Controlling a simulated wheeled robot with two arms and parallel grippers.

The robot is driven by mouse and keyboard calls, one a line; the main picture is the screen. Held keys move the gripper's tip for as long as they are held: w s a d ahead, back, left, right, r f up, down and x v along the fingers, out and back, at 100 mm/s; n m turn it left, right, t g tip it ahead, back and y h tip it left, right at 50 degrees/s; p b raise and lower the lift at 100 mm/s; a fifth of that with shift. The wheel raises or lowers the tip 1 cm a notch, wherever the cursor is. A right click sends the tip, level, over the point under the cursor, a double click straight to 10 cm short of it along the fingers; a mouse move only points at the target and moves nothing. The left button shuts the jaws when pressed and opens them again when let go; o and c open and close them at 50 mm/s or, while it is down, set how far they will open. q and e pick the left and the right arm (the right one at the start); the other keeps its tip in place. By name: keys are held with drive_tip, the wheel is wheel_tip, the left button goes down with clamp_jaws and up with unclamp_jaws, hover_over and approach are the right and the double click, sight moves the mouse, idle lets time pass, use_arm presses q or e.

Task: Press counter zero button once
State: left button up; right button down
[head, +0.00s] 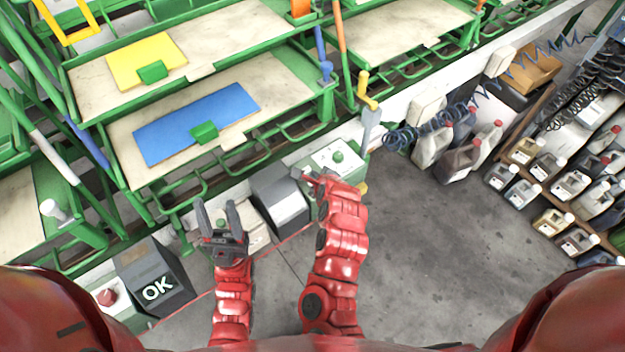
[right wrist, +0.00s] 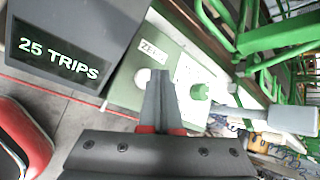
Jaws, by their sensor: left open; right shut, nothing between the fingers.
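The counter (right wrist: 62,52) reads "25 TRIPS" in the right wrist view; its grey box (head: 280,195) shows in the head view. Beside it is a pale panel (right wrist: 130,85) with a partly covered label starting "ZE" (right wrist: 152,47) and a green button (right wrist: 200,92). The green button also shows in the head view (head: 338,157). My right gripper (right wrist: 160,75) is shut and empty, in front of the panel below the "ZE" label. Its fingers hide most of what is under that label; I cannot tell whether they touch. My left gripper (head: 218,208) is open and empty, left of the counter box.
A dark box reading "OK" (head: 157,289) and a red button (head: 107,297) stand at lower left. Green racks with a blue board (head: 195,120) and a yellow board (head: 145,62) fill the back. Several jugs (head: 432,145) stand at right. The grey floor (head: 440,255) is clear.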

drive_tip(key=shift+f, duration=0.1)
idle(0.5)
drive_tip(key=shift+f, duration=0.3)
drive_tip(key=shift+f+b, duration=0.45)
drive_tip(key=shift+f, duration=0.05)
idle(0.5)
idle(0.4)
drive_tip(key=shift+r+p, duration=0.8)
drive_tip(key=shift+r, duration=0.1)
drive_tip(key=shift+r, duration=0.1)
wheel_tip(320, 180, up, 5)
drive_tip(key=p, duration=0.4)
